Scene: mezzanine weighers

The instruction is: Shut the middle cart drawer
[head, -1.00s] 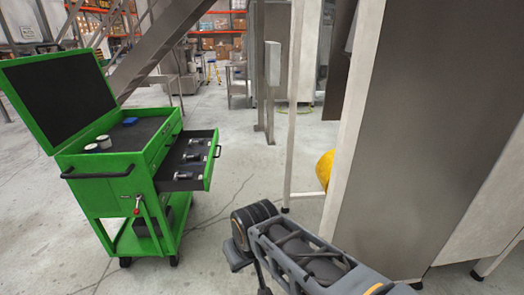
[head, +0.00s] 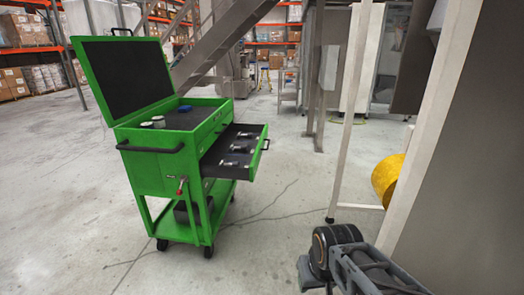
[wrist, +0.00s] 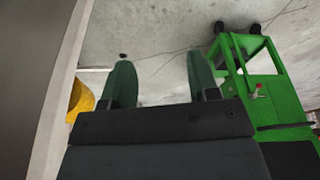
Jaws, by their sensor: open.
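The green tool cart (head: 150,172) stands left of centre in the head view with its lid raised. One drawer (head: 259,154) is pulled out to the right; it has a green front, a dark handle and several dark tools inside. I cannot tell for certain whether it is the middle one. In the wrist view my gripper (wrist: 162,78) is open, with nothing between its two fingers. The cart (wrist: 262,92) shows upside down to the right of the fingers there, apart from them. The open drawer is not clearly seen in that view.
A white post (head: 350,110) and a large grey panel (head: 470,150) stand close on the right, with a yellow round object (head: 387,180) beside them. A metal stair (head: 215,45) rises behind the cart. The floor (head: 285,215) between cart and post is clear.

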